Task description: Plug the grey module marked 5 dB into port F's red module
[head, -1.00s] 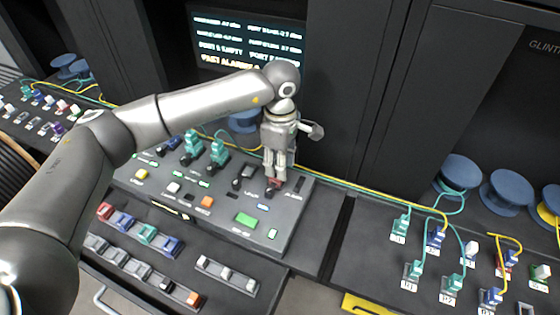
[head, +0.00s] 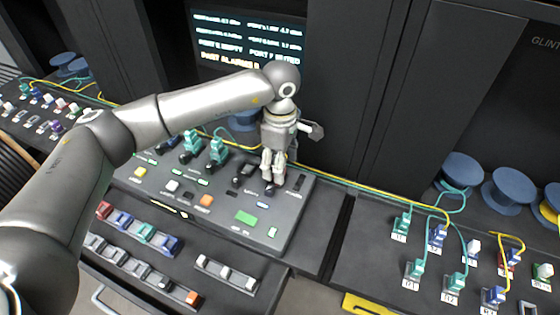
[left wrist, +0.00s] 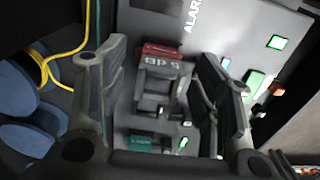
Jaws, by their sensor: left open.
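The grey module marked 5 dB (left wrist: 158,88) sits between my left gripper's fingers in the left wrist view, its lettering upside down. The red module (left wrist: 158,51) lies right at its far end, partly covered by it. The grey module appears to meet the red one, but I cannot tell how deep it is seated. My left gripper (left wrist: 165,98) is open, with a gap beside the grey module on each side. In the head view the left gripper (head: 273,172) stands over the console's back right part and hides most of both modules. My right gripper is not in view.
Teal connectors (head: 218,151) stand left of the gripper on the console (head: 225,205). A yellow cable (head: 345,185) runs behind it. Racks of small modules (head: 143,238) lie in front. A screen (head: 250,42) stands behind. Cabled connectors (head: 402,227) fill the right bench.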

